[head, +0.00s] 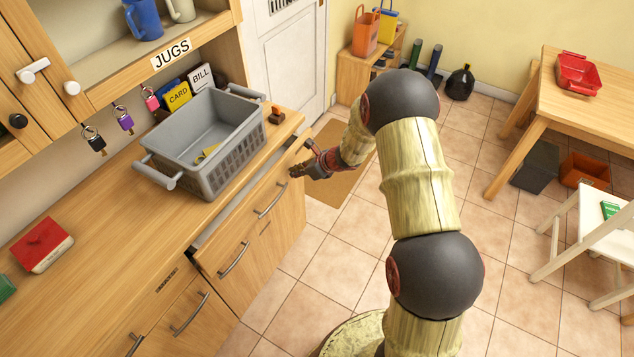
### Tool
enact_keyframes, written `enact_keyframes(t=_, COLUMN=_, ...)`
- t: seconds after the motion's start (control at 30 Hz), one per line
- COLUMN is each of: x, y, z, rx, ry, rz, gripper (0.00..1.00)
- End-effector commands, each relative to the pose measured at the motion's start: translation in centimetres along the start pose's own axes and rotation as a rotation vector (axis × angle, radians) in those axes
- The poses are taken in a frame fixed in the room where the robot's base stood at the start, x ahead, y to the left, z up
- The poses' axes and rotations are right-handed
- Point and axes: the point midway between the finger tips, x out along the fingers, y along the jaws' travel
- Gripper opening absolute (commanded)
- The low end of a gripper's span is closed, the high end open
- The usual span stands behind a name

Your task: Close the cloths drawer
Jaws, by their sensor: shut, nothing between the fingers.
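A wooden drawer (255,222) under the worktop stands partly pulled out, with a dark gap showing along its top edge. Its front bears metal bar handles. No cloths label can be read on it, and its contents are mostly hidden by the worktop. My gripper (293,171) is shut and empty at the far end of this drawer front, near its top edge. I cannot tell whether it touches the wood.
A grey basket (211,178) stands on the worktop (110,232) above the drawer. A table (598,105) and white chair (585,235) stand at the right. The tiled floor (335,255) before the drawers is clear apart from my base.

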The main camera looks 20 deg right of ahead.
Motion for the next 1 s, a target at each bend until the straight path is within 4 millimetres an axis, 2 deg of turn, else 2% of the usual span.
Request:
enact_keyframes(t=0.1, x=1.7, y=0.1, z=1.6, rx=-0.002, ry=0.001, rz=0.001, gripper=0.00)
enact_keyframes(t=0.33, x=3.3, y=-0.1, z=3.3, rx=-0.002, ry=0.001, rz=0.000, gripper=0.00)
enact_keyframes(t=0.83, x=3.6, y=-0.1, z=3.8, rx=-0.002, ry=-0.002, rz=0.000, gripper=0.00)
enact_keyframes(t=1.0, x=3.1, y=-0.5, z=3.4, rx=-0.002, ry=-0.002, rz=0.000, gripper=0.00)
